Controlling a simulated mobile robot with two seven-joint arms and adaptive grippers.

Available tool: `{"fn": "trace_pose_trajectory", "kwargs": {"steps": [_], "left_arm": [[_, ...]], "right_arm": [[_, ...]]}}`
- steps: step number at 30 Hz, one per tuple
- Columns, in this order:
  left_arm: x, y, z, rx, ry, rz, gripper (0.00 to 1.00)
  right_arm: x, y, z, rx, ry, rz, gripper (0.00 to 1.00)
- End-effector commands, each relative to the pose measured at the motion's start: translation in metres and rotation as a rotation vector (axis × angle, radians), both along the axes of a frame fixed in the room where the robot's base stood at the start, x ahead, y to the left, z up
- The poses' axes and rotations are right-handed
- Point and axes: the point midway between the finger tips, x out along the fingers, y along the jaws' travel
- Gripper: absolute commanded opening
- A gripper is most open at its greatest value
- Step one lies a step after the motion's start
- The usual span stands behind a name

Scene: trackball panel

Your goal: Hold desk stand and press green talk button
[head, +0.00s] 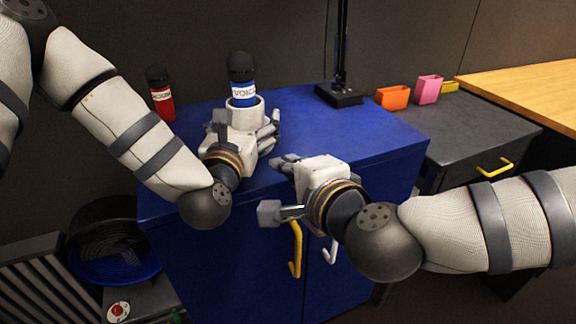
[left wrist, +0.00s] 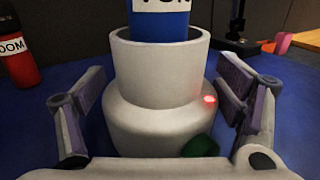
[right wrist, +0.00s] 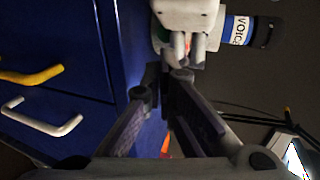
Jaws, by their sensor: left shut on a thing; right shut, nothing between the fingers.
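The pale desk stand (head: 258,103) is on the blue cabinet, holding an upright microphone (head: 241,75) with a blue VOICE label. My left gripper (head: 247,121) is shut on the stand, one finger on each side, as the left wrist view shows. In that view the green talk button (left wrist: 200,147) sits low on the front of the stand, partly hidden by my gripper's body. A red light (left wrist: 209,99) glows above it. My right gripper (head: 286,162) is shut and empty, apart from the stand, to its front right. In the right wrist view its fingertips (right wrist: 168,74) meet near my left gripper.
A red-labelled microphone (head: 161,95) stands at the cabinet's back left. A black lamp base (head: 338,94) is at the back right. Orange (head: 393,98) and pink (head: 429,89) holders sit on the grey cabinet. The right part of the blue cabinet top (head: 380,135) is clear.

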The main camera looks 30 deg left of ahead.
Motion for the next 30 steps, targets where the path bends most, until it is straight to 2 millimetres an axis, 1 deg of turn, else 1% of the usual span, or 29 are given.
{"fn": "trace_pose_trajectory", "kwargs": {"steps": [11,30], "left_arm": [[0.0,0.001,-0.001,0.002,0.003,0.003,0.52],[0.0,0.001,-0.001,0.001,0.003,0.002,0.52]], "right_arm": [[-0.001,-0.001,0.0,-0.001,0.001,0.0,0.0],[-0.035,-0.042,0.039,0.0,-0.001,0.0,0.0]]}}
